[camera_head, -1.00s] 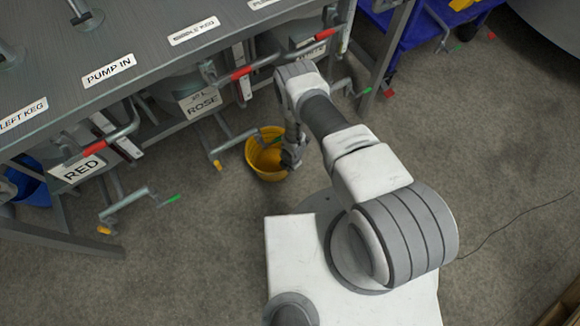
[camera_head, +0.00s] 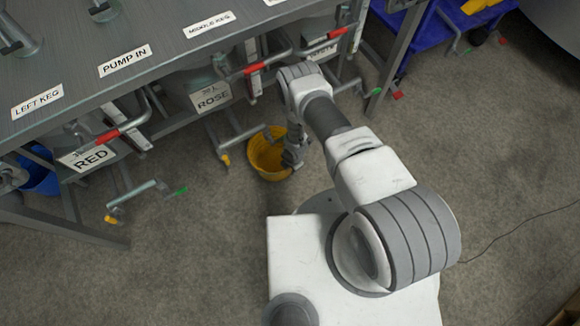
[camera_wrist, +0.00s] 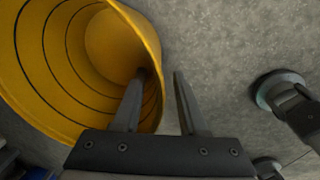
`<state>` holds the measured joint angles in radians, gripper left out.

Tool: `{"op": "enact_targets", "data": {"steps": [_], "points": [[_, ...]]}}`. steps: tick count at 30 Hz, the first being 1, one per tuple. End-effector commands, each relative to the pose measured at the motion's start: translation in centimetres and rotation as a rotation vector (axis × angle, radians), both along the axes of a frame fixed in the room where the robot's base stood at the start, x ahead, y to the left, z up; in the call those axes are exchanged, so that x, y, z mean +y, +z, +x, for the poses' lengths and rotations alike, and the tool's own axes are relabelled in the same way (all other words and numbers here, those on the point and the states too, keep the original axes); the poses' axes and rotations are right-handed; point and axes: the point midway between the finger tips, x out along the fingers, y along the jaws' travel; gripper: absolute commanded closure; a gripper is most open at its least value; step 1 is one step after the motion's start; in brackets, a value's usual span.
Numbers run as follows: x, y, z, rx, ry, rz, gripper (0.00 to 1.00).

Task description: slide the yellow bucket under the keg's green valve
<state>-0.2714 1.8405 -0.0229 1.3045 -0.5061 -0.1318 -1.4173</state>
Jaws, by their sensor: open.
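The yellow bucket (camera_head: 262,168) stands on the floor in front of the ROSE keg (camera_head: 211,96) and looks upright. My gripper (camera_head: 291,160) is at its right rim. In the wrist view the bucket (camera_wrist: 60,70) fills the upper left. My open gripper (camera_wrist: 158,85) has its left finger inside the bucket and its right finger outside, with the wall between them. One green valve (camera_head: 181,190) shows below the RED keg (camera_head: 88,157). Another green valve (camera_head: 376,91) shows at the right keg. Whether a green valve sits on the ROSE pipe, behind the bucket and gripper, I cannot tell.
A yellow valve (camera_head: 225,159) is on the ROSE pipe, left of the bucket. The workbench (camera_head: 60,65) stands over the kegs. A blue bin (camera_head: 40,178) is at far left, a blue cart (camera_head: 440,28) at top right. Floor left of my base is clear.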

Motion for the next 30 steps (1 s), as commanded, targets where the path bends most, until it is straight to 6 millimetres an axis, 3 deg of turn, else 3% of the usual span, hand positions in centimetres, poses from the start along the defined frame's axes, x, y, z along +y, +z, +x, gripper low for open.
{"op": "enact_targets", "data": {"steps": [7,11,24,30], "points": [[0.0,0.4,0.1,-0.001,0.0,0.0,0.58],[-0.1,2.0,-0.1,-0.001,0.0,-0.001,0.58],[-0.8,12.5,-1.1,-0.001,0.002,-0.001,0.58],[-1.1,15.8,-1.5,-0.001,0.0,-0.001,0.58]]}}
